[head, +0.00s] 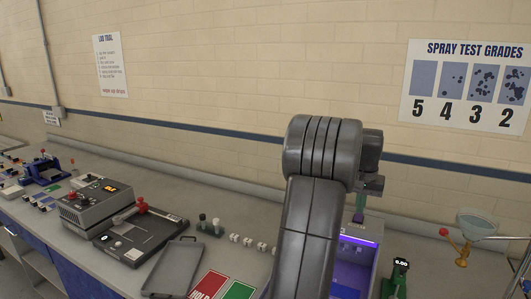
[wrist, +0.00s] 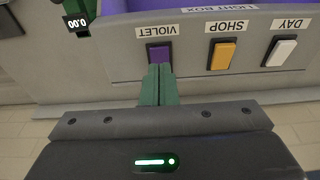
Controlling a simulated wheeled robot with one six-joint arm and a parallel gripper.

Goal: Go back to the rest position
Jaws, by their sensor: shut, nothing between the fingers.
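My gripper (wrist: 159,70) shows in the wrist view with its two green fingers shut together and nothing between them. The fingertips are at the lower edge of the purple VIOLET button (wrist: 159,54) on the light box front (wrist: 120,60); I cannot tell whether they touch it. In the head view my raised arm covers the middle of the picture and hides most of the gripper. The light box (head: 357,240) glows violet inside, partly hidden behind my arm.
The SHOP button (wrist: 222,55) and DAY button (wrist: 281,51) sit beside the violet one. A green gauge (head: 396,278) and a funnel stand (head: 476,226) are at right. A grey tray (head: 172,267), a machine with red knob (head: 138,235) and white cubes (head: 248,242) are at left.

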